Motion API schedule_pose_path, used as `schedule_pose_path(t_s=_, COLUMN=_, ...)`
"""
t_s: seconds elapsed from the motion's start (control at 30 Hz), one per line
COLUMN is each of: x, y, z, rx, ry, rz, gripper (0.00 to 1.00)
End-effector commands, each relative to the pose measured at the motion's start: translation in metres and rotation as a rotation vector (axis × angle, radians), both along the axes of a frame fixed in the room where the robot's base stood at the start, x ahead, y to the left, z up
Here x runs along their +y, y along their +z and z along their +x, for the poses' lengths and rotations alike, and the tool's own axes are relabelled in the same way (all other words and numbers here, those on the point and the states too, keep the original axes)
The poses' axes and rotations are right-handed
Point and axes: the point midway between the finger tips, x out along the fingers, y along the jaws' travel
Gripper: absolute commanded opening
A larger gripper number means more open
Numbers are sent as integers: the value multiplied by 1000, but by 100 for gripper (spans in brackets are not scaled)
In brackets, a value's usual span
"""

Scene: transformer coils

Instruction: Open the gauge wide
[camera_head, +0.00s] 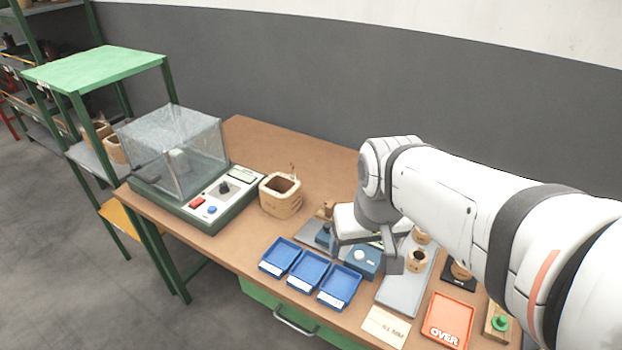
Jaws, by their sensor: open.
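The gauge appears to be the blue device (370,268) with a round white knob or dial on its front, set on a grey plate (311,233) on the workbench. My gripper (364,254) reaches down over it from the right, fingers apart and empty. One finger shows at the gauge's right side, and the other is near its left. I cannot tell whether either finger touches it. My gripper and wrist hide much of the gauge's top and back, so its jaw opening cannot be made out.
Several blue trays (309,270) lie left of the gauge. A grey tray (402,292) with small wound coils, a red OVER tray (448,319) and a green button (500,323) are to the right. A large coil (280,195) stands by the glass-covered tester (178,150).

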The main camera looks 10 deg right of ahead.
Motion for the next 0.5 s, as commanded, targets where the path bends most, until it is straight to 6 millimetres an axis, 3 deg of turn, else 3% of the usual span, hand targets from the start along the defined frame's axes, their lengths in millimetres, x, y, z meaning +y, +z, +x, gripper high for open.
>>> schedule_pose_path(t_s=0.27, x=0, y=-25, z=98, rx=93, ry=30, rz=-5, gripper=55)
schedule_pose_path(t_s=0.4, x=1, y=-49, z=149, rx=138, ry=48, rz=-6, gripper=45)
schedule_pose_path(t_s=0.5, x=1, y=-72, z=184, rx=170, ry=61, rz=-8, gripper=45)
